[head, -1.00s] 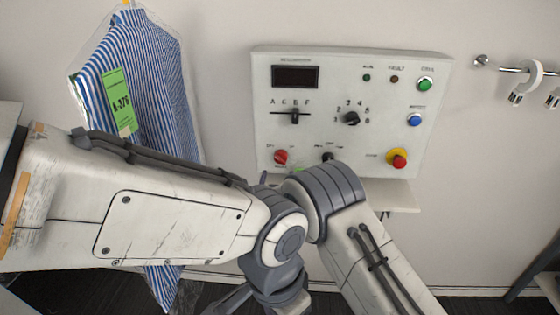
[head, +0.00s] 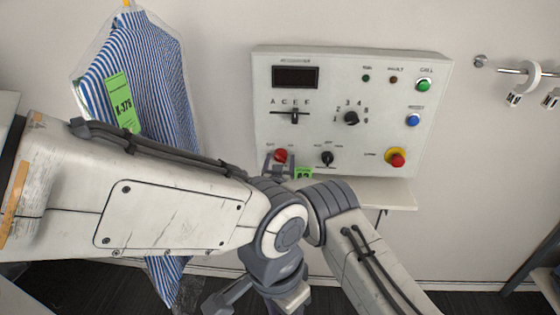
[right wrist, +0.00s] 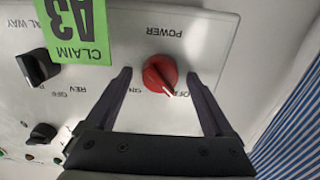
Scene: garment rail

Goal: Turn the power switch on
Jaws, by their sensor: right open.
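The red power switch (head: 281,155) is a round knob at the lower left of the white control panel (head: 350,68). In the right wrist view, upside down, the red knob (right wrist: 160,72) sits under the POWER label, its white mark pointing towards OFF. My right gripper (head: 279,166) is open at the knob. In the wrist view its two dark fingers (right wrist: 160,76) stand on either side of the knob, with a gap visible on both sides.
A green claim tag (right wrist: 78,28) lies close beside the gripper. A black selector knob (head: 327,158) is right of the power switch, and a red stop button (head: 397,159) on yellow is farther right. A striped shirt (head: 160,75) hangs left of the panel.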

